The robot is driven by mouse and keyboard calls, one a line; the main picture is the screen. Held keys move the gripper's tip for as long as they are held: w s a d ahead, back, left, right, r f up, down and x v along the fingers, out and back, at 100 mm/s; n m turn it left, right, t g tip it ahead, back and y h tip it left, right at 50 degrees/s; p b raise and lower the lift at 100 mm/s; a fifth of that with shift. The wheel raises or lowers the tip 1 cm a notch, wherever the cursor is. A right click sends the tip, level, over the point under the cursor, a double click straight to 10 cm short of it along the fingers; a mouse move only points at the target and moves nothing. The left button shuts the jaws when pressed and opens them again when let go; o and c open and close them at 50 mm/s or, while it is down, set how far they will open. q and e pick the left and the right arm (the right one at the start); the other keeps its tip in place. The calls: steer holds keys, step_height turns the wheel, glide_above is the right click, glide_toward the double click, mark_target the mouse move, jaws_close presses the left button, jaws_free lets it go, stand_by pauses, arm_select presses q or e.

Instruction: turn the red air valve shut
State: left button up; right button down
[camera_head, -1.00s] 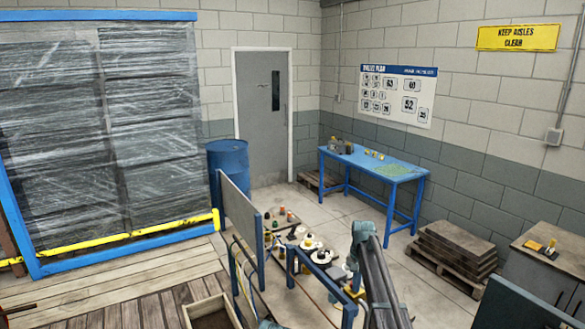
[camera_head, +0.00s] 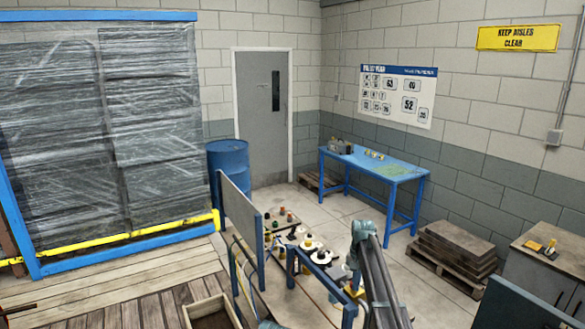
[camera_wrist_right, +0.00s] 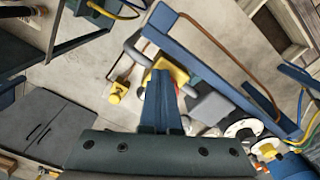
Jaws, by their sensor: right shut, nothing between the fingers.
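My right gripper (camera_wrist_right: 161,76) points down in the right wrist view, its blue fingers together with nothing between them. A yellow part (camera_wrist_right: 179,74) and a grey pipe-like part (camera_wrist_right: 137,52) lie close by the fingertips; I cannot tell whether they touch. My left gripper is not in view.
A blue-framed stand (camera_head: 292,265) holds white discs with yellow hubs (camera_head: 310,243) and small coloured parts. An upright grey panel (camera_head: 238,212) stands left of it. A blue table (camera_head: 400,171), pallet stack (camera_head: 457,245) and blue drum (camera_head: 228,165) stand farther back, with open floor between.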

steer(key=shift+w+a, duration=0.3)
steer(key=shift+a, duration=0.25)
steer(key=shift+w+a, duration=0.3)
steer(key=shift+w, duration=0.05)
stand_by(0.5)
steer(key=shift+s+a, duration=0.1)
steer(key=shift+a, duration=0.05)
steer(key=shift+s+a, duration=0.15)
steer(key=shift+a, duration=0.05)
step_height(320, 180, up, 6)
steer(key=p, duration=0.6)
